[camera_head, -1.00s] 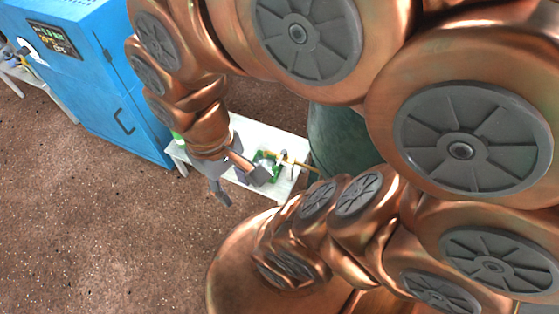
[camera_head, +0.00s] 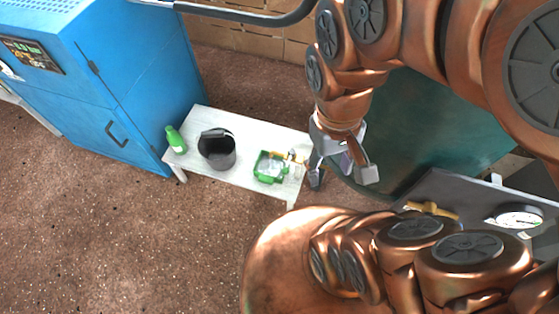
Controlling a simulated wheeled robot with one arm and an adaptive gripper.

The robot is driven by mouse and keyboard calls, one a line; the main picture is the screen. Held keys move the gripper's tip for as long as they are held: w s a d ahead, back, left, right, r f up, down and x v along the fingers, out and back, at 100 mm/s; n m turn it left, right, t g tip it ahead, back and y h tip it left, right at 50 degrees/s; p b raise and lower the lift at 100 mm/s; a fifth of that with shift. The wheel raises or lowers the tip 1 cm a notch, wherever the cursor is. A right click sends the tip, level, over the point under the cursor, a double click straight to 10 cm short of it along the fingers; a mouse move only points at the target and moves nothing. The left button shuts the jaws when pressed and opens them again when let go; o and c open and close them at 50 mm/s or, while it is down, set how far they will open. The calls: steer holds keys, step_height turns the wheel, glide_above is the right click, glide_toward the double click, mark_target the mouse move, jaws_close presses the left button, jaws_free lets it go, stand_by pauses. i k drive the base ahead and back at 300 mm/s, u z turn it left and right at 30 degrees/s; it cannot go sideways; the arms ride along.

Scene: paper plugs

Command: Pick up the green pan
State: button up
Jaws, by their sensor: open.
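The green pan (camera_head: 259,176) looks like a small green tray with raised sides. It sits on the right part of a low white table (camera_head: 218,179), with a pale item and yellowish items in or beside it; they are too small to tell apart. My gripper (camera_head: 342,178) is open and empty. It hangs to the right of the pan and the table's right end, apart from both, with its fingers pointing down.
A dark bucket (camera_head: 217,150) and a green bottle (camera_head: 176,140) stand on the same table, left of the pan. A tall blue cabinet (camera_head: 110,90) is at the left. A dark green tank (camera_head: 425,125) and a grey surface with a gauge (camera_head: 518,217) are at the right. Open floor lies in front.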

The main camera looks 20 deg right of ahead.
mark_target(268, 170)
steer(key=k, duration=1.5)
